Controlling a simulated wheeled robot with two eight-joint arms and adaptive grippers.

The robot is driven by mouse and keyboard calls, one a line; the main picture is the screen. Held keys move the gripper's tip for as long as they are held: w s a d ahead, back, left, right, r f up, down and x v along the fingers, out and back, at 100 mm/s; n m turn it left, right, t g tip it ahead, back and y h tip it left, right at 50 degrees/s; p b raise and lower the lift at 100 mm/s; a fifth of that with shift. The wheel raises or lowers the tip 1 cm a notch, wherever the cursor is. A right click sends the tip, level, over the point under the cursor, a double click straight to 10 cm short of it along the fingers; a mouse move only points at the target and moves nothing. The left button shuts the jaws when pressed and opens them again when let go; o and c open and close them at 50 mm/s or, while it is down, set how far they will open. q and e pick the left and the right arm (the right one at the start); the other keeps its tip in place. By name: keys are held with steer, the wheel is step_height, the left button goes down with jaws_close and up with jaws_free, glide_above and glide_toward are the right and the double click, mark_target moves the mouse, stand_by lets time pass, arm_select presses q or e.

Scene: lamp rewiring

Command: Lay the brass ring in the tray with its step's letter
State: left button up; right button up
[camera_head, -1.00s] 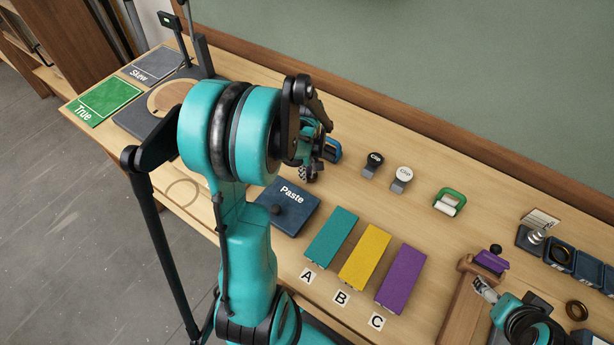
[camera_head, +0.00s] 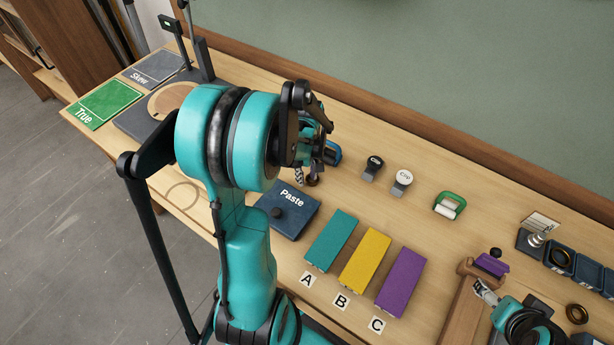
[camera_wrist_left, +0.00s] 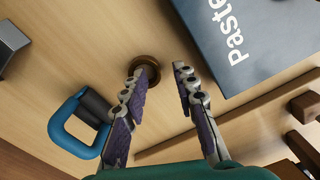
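A brass ring (camera_wrist_left: 147,68) lies on the bench in the left wrist view, at the tip of the left-hand finger, which covers part of it. My left gripper (camera_wrist_left: 158,75) is open, its fingers apart with nothing between them. In the head view the left gripper (camera_head: 306,176) is low over the bench beyond the blue Paste box (camera_head: 289,211). A brass ring (camera_head: 562,257) sits in a dark blue tray (camera_head: 553,267) at right, and another ring (camera_head: 577,313) lies near it. Tray letters are unreadable. My right gripper (camera_head: 488,292) is small and partly hidden; its opening is unclear.
Teal (camera_head: 331,240), yellow (camera_head: 365,258) and purple (camera_head: 400,281) blocks stand behind cards A, B and C. Two clips (camera_head: 402,181) and a green-handled piece (camera_head: 450,204) are behind them. A blue-handled piece (camera_wrist_left: 78,122) lies close to the left gripper. A wooden stand (camera_head: 465,305) is at right.

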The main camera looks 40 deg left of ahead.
arm_select(q)
step_height(320, 180, up, 11)
steer(key=p, duration=0.3)
steer(key=s+d+r+m+t, duration=0.2)
steer(key=d+r+m+t, duration=0.1)
steer(key=d+m, duration=0.4)
steer(key=s+d+r+m+t, duration=0.3)
steer(key=d+m, duration=0.3)
steer(key=d, duration=0.5)
steer(key=shift+d+m+t, duration=0.3)
steer(key=shift+m, duration=0.1)
steer(key=shift+s+d+m, duration=0.25)
steer(key=shift+d+m, duration=0.15)
steer(key=shift+m, duration=0.2)
steer(key=shift+c, duration=1.3)
steer(key=m+g+b, duration=0.1)
steer(key=m+g, duration=0.6)
steer(key=m, duration=0.5)
glide_toward(308, 182)
steer(key=w, duration=0.3)
steer(key=shift+a+f, duration=0.3)
step_height(308, 182, down, 8)
steer(key=b, duration=0.3)
steer(key=shift+r, duration=0.15)
jaws_close()
